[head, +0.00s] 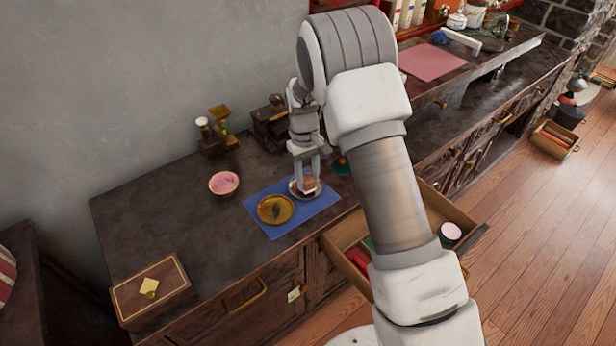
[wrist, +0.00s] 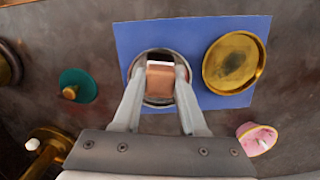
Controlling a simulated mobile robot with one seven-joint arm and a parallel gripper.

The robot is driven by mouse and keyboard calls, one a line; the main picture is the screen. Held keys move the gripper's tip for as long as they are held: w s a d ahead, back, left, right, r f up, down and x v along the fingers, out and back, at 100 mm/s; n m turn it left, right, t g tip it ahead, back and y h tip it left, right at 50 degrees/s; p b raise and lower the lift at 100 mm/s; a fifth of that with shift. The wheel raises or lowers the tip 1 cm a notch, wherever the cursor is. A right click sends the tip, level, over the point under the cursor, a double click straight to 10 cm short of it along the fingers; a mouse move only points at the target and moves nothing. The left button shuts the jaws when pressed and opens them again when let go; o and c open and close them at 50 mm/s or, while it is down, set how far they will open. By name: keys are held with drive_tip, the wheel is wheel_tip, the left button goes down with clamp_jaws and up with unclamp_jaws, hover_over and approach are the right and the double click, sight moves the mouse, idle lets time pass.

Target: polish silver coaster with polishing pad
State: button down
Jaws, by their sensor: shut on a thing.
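The silver coaster (wrist: 145,100) lies on a blue mat (head: 270,228); only its rim shows around the pad in the wrist view. My gripper (head: 308,181) points down over the coaster, and it also shows in the wrist view (wrist: 160,78). It is shut on a brownish-orange polishing pad (wrist: 160,77), held within the coaster's outline. I cannot tell whether the pad presses on the coaster. A gold coaster (head: 275,209) with a dark smudge lies beside it on the mat; the wrist view shows it too (wrist: 234,64).
A teal item (wrist: 78,85) lies close to the mat's other side. A wooden box (head: 151,289) sits on the left counter end. An open drawer (head: 345,262) juts out below the counter.

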drive_tip(key=shift+f+b, duration=0.3)
drive_tip(key=shift+f, duration=0.25)
drive_tip(key=shift+w, duration=0.1)
